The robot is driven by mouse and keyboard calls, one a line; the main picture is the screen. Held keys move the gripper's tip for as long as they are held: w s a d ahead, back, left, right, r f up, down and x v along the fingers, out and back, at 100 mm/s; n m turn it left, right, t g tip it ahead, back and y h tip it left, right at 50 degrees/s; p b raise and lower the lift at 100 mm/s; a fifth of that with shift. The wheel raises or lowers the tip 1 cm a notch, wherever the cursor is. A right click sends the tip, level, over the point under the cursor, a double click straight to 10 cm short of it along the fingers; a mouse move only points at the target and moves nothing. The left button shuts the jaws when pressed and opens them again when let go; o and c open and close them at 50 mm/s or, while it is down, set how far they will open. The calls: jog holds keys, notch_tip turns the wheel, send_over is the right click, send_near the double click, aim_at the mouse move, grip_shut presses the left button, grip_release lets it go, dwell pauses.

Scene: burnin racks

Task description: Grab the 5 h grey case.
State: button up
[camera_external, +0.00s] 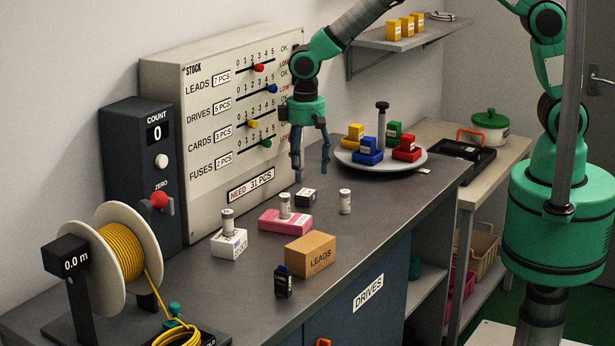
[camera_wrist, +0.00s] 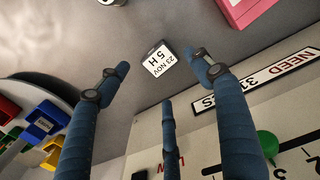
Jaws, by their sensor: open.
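A small dark grey case (camera_external: 306,197) with a white label lies on the dark grey bench, just behind the pink box. In the wrist view the case (camera_wrist: 158,60) shows its label, upside down, reading "23 NOV 5 H". My gripper (camera_external: 311,168) is above the case, pointing down, open and empty. In the wrist view the blue fingers of my gripper (camera_wrist: 160,75) spread around the case's picture, with clear space between them and the case. A second small dark case (camera_external: 284,281) stands near the bench's front edge; its label is not readable.
Near the case are the pink box (camera_external: 285,222), a white box (camera_external: 229,244) and a small white-and-grey cylinder (camera_external: 345,202). The LEADS carton (camera_external: 310,254) stands in front. A round tray (camera_external: 345,158) with coloured blocks is behind right. The stock board (camera_external: 200,150) rises at left.

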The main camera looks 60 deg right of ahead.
aim_at(306, 192)
jog(key=shift+f, duration=1.1)
jog(key=shift+f, duration=0.1)
jog(key=shift+f+b, duration=0.65)
jog(key=shift+f, duration=1.9)
jog(key=c, duration=1.3)
jog(key=shift+r, duration=0.15)
jog(key=shift+c, duration=0.2)
